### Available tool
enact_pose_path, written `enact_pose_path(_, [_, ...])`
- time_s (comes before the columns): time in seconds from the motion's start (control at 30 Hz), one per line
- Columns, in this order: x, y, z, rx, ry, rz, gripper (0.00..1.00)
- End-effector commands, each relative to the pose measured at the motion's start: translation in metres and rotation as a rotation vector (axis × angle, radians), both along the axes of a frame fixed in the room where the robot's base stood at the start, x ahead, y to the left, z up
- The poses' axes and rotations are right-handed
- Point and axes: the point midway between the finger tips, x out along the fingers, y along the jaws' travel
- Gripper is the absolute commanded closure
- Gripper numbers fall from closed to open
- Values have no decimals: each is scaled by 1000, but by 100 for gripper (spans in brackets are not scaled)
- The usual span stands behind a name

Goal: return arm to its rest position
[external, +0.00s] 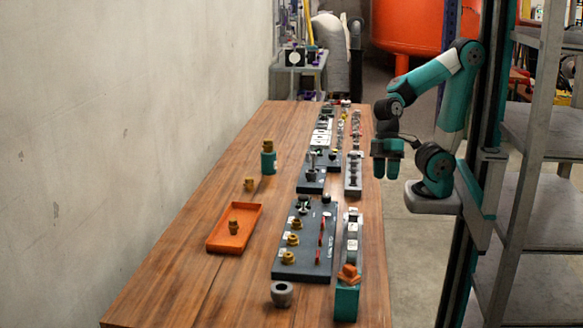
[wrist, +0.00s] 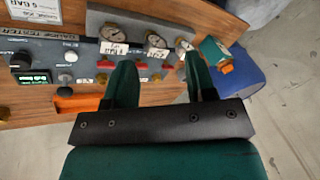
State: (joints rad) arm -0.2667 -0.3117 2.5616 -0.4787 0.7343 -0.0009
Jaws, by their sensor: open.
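My gripper (external: 385,170) hangs at the right edge of the wooden table in the external view, at the end of my teal and grey arm. Its fingers point down and sit apart from the table's things. In the wrist view my gripper (wrist: 158,85) shows two green fingers spread wide with nothing between them. Beyond the fingers lie a dark panel (wrist: 75,60) with knobs and red parts, and a row of round gauges (wrist: 112,32).
The long table (external: 190,235) carries an orange tray (external: 214,240) with a brass fitting (external: 233,227), a teal-and-brass cylinder (external: 268,160), dark fixture boards (external: 310,262) and a teal block (external: 346,303). A metal shelf (external: 535,180) stands at right. Floor between table and shelf is clear.

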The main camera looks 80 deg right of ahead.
Motion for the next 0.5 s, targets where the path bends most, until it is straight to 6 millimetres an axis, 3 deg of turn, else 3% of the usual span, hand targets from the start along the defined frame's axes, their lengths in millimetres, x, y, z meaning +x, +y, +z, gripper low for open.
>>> enact_pose_path(0.27, [0,0,3,1,-1,1,49])
enact_pose_path(0.37, [1,0,16,2,-1,0,49])
enact_pose_path(0.5, [1,0,51,2,-1,-1,49])
